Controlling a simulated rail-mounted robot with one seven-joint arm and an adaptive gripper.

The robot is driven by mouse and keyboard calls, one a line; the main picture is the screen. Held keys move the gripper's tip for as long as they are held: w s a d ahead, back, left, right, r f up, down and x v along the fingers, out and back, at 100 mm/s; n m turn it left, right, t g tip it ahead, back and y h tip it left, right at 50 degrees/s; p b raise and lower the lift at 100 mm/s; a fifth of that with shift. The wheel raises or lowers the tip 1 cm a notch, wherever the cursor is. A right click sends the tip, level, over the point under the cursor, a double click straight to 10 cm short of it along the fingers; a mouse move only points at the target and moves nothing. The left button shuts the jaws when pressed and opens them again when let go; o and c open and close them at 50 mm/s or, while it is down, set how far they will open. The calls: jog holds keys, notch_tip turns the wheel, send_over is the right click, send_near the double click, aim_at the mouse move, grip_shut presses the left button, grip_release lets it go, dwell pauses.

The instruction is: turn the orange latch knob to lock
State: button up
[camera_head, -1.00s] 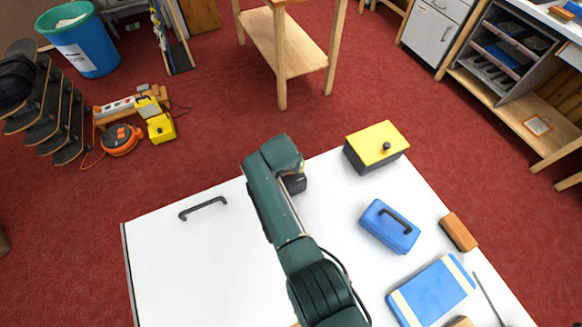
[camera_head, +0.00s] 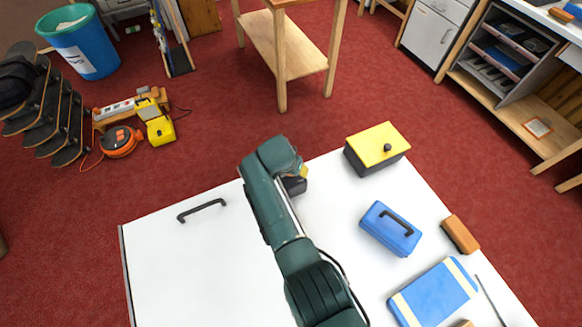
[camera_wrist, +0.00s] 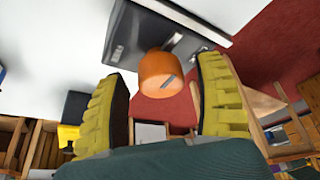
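The orange latch knob (camera_wrist: 160,74) is a short round cylinder with a dark slot mark, in the upper middle of the wrist view. It sits against a dark grey fitting (camera_wrist: 152,38). My gripper (camera_wrist: 166,97) is open, with one yellow ribbed finger left of the knob and one right of it. A gap shows between the knob and each finger; how deep the knob lies between them I cannot tell. In the head view, a bit of yellow by my wrist (camera_head: 303,172) is all that shows of the fingers, and my arm hides the knob.
The white bench top (camera_head: 185,270) carries a black handle (camera_head: 201,210) at left. To the right are a yellow-lidded box (camera_head: 372,152), a blue case (camera_head: 388,230), an orange-brown block (camera_head: 460,234) and a blue book (camera_head: 433,292). Red carpet lies beyond the bench.

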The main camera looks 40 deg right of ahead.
jog(key=shift+r, duration=0.1)
jog(key=v, duration=1.2)
